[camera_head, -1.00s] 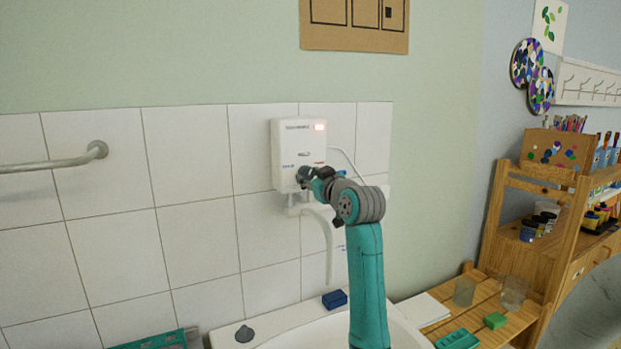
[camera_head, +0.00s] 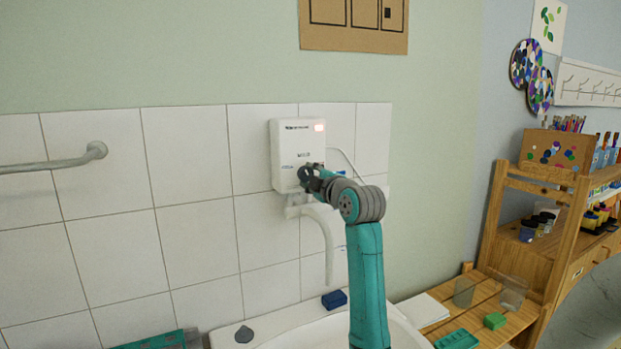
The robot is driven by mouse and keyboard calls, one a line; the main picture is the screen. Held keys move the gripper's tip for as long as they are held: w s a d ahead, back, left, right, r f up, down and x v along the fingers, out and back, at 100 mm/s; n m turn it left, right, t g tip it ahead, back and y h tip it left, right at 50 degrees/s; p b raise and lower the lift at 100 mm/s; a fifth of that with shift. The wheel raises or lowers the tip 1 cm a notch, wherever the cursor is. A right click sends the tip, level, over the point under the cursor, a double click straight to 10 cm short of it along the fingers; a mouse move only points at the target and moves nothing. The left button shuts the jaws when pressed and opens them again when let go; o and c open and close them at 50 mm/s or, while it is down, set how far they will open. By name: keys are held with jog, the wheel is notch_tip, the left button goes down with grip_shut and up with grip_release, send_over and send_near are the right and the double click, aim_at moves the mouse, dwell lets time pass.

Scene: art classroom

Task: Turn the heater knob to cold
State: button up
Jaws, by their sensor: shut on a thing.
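The white water heater (camera_head: 284,145) hangs on the tiled wall above the sink, with a lit reddish light at its upper right. My gripper (camera_head: 306,176) is at the lower front of the heater, where the knob is. It is shut on the knob, which is mostly hidden behind the fingers. I cannot tell which way the knob points. Small blue marking shows left of the gripper and the right marking is mostly covered by my arm.
A spout (camera_head: 328,250) comes down from the heater over the white sink (camera_head: 290,328). A blue block (camera_head: 334,299) and a grey stopper (camera_head: 244,334) are on the rim. A metal rail (camera_head: 55,163) is at left. A wooden shelf (camera_head: 495,215) stands at right.

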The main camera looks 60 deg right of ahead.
jog(key=n, duration=0.6)
jog(key=shift+n, duration=0.4)
dwell(0.4)
jog(key=o, duration=1.1)
jog(key=shift+o, duration=0.2)
jog(key=v, duration=1.2)
